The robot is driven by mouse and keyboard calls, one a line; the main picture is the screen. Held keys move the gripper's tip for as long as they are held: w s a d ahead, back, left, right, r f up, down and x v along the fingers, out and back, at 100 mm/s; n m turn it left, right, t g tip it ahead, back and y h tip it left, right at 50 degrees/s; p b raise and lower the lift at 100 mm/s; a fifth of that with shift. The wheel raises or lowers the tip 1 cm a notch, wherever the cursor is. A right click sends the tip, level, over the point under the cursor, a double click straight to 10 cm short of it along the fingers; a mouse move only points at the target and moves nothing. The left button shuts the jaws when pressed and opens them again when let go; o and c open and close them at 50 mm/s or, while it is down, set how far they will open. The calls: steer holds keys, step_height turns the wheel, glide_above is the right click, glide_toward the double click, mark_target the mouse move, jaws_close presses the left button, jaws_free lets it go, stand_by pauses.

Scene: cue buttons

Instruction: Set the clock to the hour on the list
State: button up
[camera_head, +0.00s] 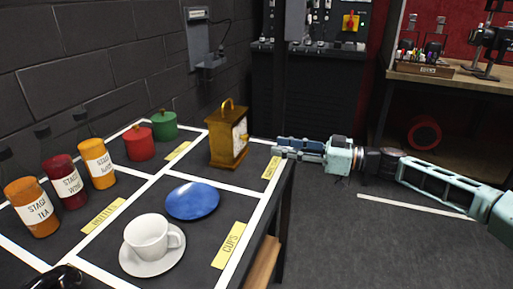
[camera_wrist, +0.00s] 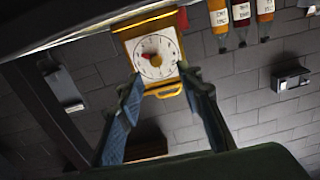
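A brass-coloured carriage clock (camera_head: 228,136) with a top handle stands on the dark table near its far right edge. Its white dial faces right, toward my gripper (camera_head: 279,148), which is a short way from it. In the wrist view the clock (camera_wrist: 122,32) appears upside down, with a white dial, dark numerals and a red hand or mark left of the dial's centre. The hour shown is too small to read surely. My gripper (camera_wrist: 160,82) has its two fingers spread on either side of the dial's lower part, with nothing between them. I cannot identify any list.
The table carries white dividing lines and yellow labels. Several labelled bottles (camera_head: 34,208), a red pot (camera_head: 139,144), a green pot (camera_head: 164,126), a blue saucer (camera_head: 192,201) and a white cup (camera_head: 149,238) stand left and in front. Open floor (camera_head: 380,245) lies right.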

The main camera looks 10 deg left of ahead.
mark_target(245, 137)
steer(key=shift+w+d, duration=0.25)
steer(key=shift+d, duration=0.1)
steer(key=shift+a+r, duration=0.1)
steer(key=shift+a, duration=0.05)
steer(key=a, duration=0.3)
steer(key=w+a+b, duration=0.1)
steer(key=a, duration=0.3)
steer(key=a+b, duration=0.1)
steer(key=a, duration=0.2)
steer(key=shift+w+a, duration=0.15)
steer(key=shift+w, duration=0.15)
jaws_close()
